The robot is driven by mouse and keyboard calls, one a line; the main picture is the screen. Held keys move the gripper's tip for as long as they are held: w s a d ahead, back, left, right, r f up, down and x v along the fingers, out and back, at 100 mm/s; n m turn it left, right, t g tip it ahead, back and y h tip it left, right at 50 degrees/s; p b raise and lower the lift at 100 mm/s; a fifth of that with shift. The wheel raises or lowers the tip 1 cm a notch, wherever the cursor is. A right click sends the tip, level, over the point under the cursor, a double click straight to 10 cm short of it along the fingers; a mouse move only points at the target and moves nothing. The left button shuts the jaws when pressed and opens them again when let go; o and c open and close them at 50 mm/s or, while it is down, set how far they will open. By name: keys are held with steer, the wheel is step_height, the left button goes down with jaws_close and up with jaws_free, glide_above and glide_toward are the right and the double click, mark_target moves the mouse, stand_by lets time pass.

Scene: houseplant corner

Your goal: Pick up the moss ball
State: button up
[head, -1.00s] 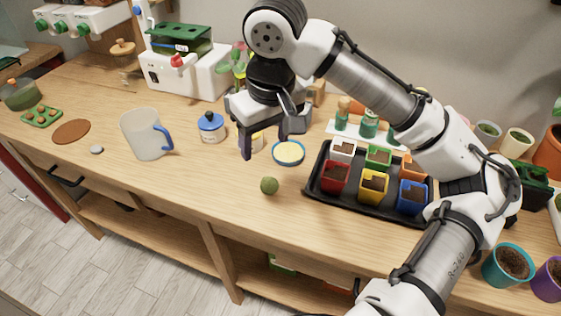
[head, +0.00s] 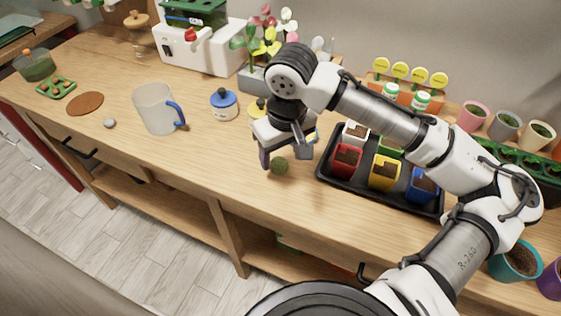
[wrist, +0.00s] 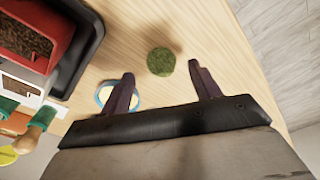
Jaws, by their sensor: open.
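The moss ball (head: 279,167) is a small dark green fuzzy ball on the wooden counter. My gripper (head: 282,163) is low over the counter right by the ball in the head view, with one dark finger to the left of it. In the wrist view the moss ball (wrist: 161,62) lies ahead of and between the two spread dark fingers (wrist: 162,86), a little beyond their tips. The fingers are open and hold nothing. In the wrist view neither finger appears to touch the ball.
A black tray (head: 330,186) with several coloured soil pots stands just right of the gripper. A yellow and blue round dish (wrist: 104,97) is partly hidden behind a finger. A frosted jug (head: 157,108) and a blue-lidded jar (head: 223,104) stand to the left. The counter in front is clear.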

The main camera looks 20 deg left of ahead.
mark_target(281, 159)
steer(key=shift+a+f, duration=0.1)
steer(key=shift+f, duration=1.35)
steer(key=shift+c, duration=0.4)
steer(key=c, duration=1)
steer(key=shift+o, duration=0.2)
steer(key=shift+r, duration=0.1)
step_height(281, 159, up, 20)
steer(key=shift+b, duration=0.3)
